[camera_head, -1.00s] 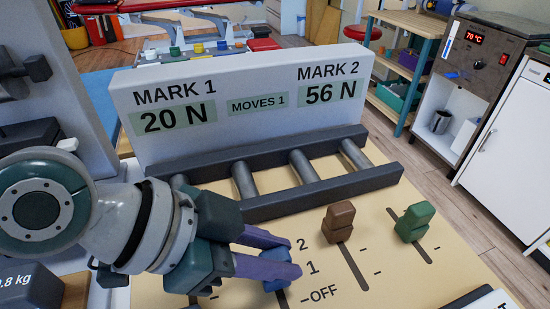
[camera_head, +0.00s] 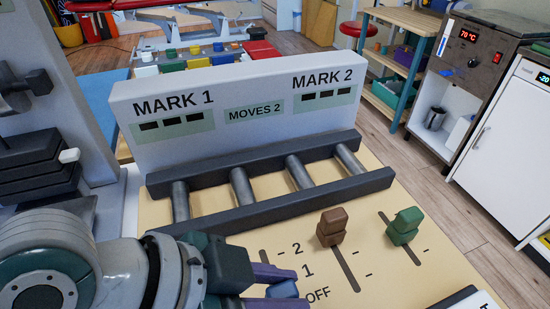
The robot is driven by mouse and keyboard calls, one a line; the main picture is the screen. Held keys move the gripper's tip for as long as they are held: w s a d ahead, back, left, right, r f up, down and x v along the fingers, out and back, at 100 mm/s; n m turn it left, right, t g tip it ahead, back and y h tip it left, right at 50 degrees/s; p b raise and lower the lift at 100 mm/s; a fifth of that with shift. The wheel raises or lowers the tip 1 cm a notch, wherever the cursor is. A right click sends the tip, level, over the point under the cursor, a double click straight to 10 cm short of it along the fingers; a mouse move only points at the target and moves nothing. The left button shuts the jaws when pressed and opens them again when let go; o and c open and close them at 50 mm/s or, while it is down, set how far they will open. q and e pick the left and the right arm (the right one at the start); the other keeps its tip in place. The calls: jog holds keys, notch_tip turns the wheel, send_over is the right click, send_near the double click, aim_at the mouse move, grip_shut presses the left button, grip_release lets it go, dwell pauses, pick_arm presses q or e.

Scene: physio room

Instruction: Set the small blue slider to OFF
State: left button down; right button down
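The small blue slider (camera_head: 283,289) is at the bottom of the camera_head view, on the tan panel (camera_head: 225,233). It is left of the printed 1 and OFF, roughly level with OFF; its slot and the OFF tick are largely hidden. My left gripper (camera_head: 281,288) reaches in from the lower left. Its purple fingers flank the slider and appear shut on it. The display board (camera_head: 243,98) shows dashes under MARK 1 and MARK 2, and MOVES 2. My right gripper is not in view.
A brown slider (camera_head: 332,226) and a green slider (camera_head: 405,225) stand in slots to the right. A dark roller frame (camera_head: 270,210) lies behind them, before the board. Black weight plates (camera_head: 38,165) are at the left. The panel right of the fingers is mostly clear.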

pick_arm(q)
jog(key=c, duration=0.7)
grip_release()
jog(key=shift+s+d, duration=0.1)
jog(key=shift+s, duration=0.15)
jog(key=p+v, duration=0.1)
jog(key=v, duration=0.9)
jog(key=shift+w, duration=0.1)
